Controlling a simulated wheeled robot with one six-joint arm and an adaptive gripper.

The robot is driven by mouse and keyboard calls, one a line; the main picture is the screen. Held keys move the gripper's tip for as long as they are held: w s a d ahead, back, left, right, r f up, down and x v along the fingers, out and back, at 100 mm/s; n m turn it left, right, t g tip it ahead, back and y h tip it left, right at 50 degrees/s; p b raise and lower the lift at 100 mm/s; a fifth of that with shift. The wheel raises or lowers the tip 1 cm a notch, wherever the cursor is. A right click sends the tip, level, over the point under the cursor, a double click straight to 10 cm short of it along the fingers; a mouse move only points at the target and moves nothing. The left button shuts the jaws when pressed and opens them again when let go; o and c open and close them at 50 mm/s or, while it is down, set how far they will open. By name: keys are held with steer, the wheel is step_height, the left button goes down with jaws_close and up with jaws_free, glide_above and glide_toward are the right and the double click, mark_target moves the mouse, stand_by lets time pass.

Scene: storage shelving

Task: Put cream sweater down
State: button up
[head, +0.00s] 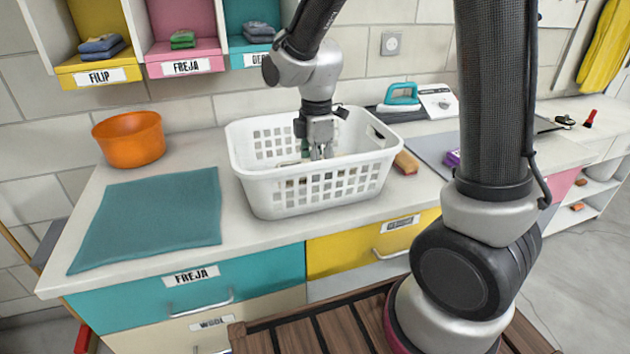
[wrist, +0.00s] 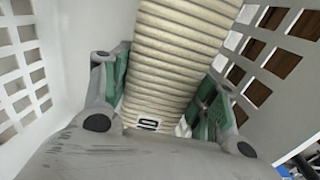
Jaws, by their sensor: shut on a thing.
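The cream sweater (wrist: 180,60) is a ribbed, folded cream piece with a small dark-and-white label, seen in the wrist view between the green-padded fingers of my gripper (wrist: 160,105). My gripper is shut on it. In the head view my gripper (head: 318,150) points down inside the white laundry basket (head: 310,200), whose slotted walls also show on both sides in the wrist view (wrist: 30,50). In the head view the basket wall mostly hides the sweater. I cannot tell whether the sweater touches the basket floor.
A teal mat (head: 150,218) lies flat and empty left of the basket. An orange bowl (head: 130,140) stands behind it. A brown block (head: 406,162) is right of the basket, and a teal iron (head: 402,95) is behind. Labelled cubbies (head: 185,65) with folded clothes hang above.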

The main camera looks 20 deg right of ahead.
steer(key=shift+f, duration=2.1)
steer(key=shift+f, duration=0.1)
steer(key=o, duration=0.9)
step_height(320, 180, up, 12)
steer(key=shift+s+d+r, duration=0.15)
steer(key=shift+d+r, duration=0.05)
steer(key=shift+r, duration=0.1)
steer(key=s+d+r+m+t, duration=0.1)
steer(key=s+d+r+m, duration=0.1)
steer(key=s+d+m, duration=0.2)
steer(key=s+d+r+m+t, duration=0.2)
steer(key=s+d+m, duration=0.3)
steer(key=s+m, duration=0.3)
steer(key=s+d+r+m+t, duration=0.1)
steer(key=s+d+r+m, duration=0.2)
steer(key=s+d+m, duration=0.2)
steer(key=shift+s+d+r+m, duration=0.25)
steer(key=shift+s+r+m, duration=0.05)
steer(key=shift+s+m, duration=0.25)
